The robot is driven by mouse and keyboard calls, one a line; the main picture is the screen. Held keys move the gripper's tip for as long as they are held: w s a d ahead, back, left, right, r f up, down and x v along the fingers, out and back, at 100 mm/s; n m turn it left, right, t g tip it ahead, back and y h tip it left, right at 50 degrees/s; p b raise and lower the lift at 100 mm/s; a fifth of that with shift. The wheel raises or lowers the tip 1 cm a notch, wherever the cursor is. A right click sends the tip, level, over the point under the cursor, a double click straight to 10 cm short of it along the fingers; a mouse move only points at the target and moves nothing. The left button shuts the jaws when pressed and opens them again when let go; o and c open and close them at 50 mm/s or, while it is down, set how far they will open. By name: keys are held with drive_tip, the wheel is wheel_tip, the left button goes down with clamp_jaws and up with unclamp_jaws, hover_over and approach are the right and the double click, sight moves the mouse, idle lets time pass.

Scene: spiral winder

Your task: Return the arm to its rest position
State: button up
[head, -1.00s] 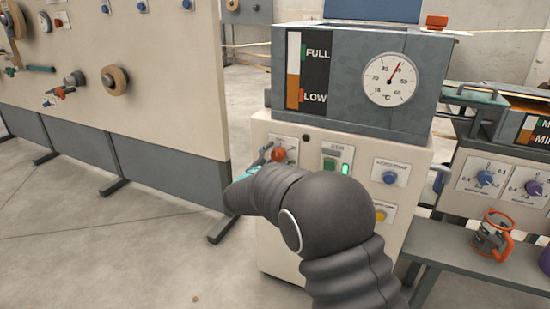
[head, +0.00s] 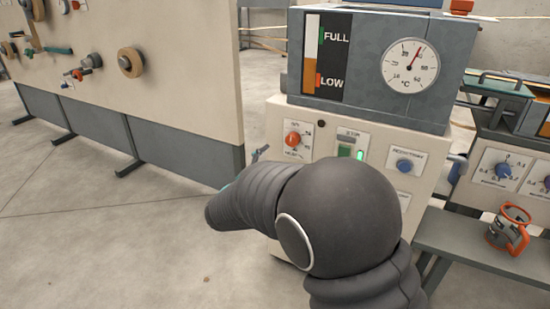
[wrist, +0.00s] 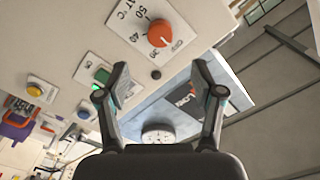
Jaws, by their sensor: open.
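My gripper (wrist: 160,95) is open and empty in the wrist view, its two fingers spread apart in front of the machine's panel. The orange-red knob (wrist: 161,33) on its white temperature plate lies beyond the fingertips and apart from them. In the head view my arm reaches forward from the lower right, and the same knob (head: 293,140) shows clear of it. Most of the gripper is hidden behind my arm there; only a small tip (head: 260,153) shows left of the panel.
The machine's tank has a dial (head: 410,66) and a level gauge (head: 325,57). A blue button (head: 404,166) and a lit green switch (head: 346,150) sit on the panel. An orange-framed cup (head: 509,228) stands on a bench at right. Open floor (head: 110,230) lies at left.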

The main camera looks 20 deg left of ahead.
idle(0.4)
drive_tip(key=s+a+f+n+g+y, duration=0.4)
drive_tip(key=a+f+n+g+y, duration=0.15)
drive_tip(key=a+f, duration=0.3)
drive_tip(key=s+d+f+n+g+y, duration=0.2)
drive_tip(key=s+d+n+g+y, duration=0.15)
drive_tip(key=s+n+g, duration=0.35)
drive_tip(key=s+d+r+m+h, duration=0.1)
drive_tip(key=s+d+r, duration=0.3)
drive_tip(key=d, duration=1.2)
drive_tip(key=s+d+r+m+h, duration=0.1)
drive_tip(key=s+d+r+h, duration=0.3)
drive_tip(key=d, duration=1.2)
drive_tip(key=s+d+r+m+h, duration=0.1)
drive_tip(key=s+d+r, duration=0.3)
drive_tip(key=s+d, duration=0.5)
drive_tip(key=d+h, duration=0.1)
drive_tip(key=d, duration=0.7)
drive_tip(key=shift+s+h, duration=0.35)
drive_tip(key=shift+h, duration=0.05)
